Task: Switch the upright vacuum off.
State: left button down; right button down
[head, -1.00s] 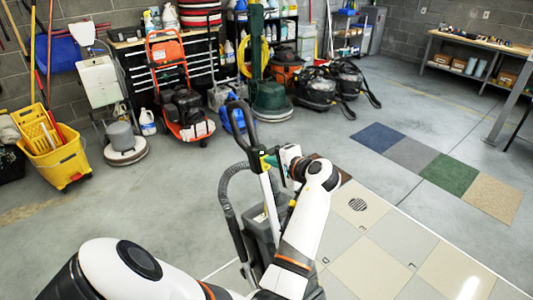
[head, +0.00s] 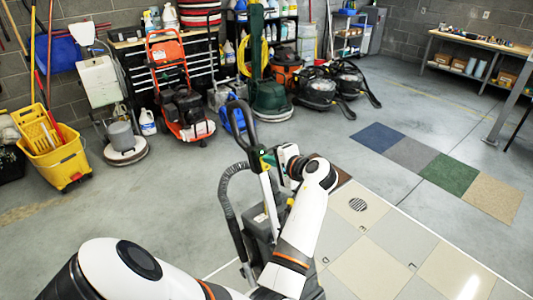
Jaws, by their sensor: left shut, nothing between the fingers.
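The upright vacuum (head: 258,222) stands in the lower middle of the head view, with a dark looped handle at the top, a grey upper shaft and a ribbed hose on its left side. A small green part shows on the shaft just below the loop. My left arm comes in from the lower left and hides much of the vacuum's right side. My left gripper (head: 275,158) is shut with nothing in it, at the shaft just below the handle loop. I cannot tell whether its tips touch the vacuum. My right gripper is not in view.
A yellow mop bucket (head: 58,160) stands at the left. An orange machine (head: 180,105), a green floor machine (head: 270,100) and black canister vacuums (head: 318,90) line the back. Coloured carpet squares (head: 450,174) lie flat at the right. The middle floor is clear.

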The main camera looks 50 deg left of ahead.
pick_arm(q)
jog(key=p+v, duration=0.3)
jog(key=v, duration=0.3)
dwell(0.6)
dwell(0.3)
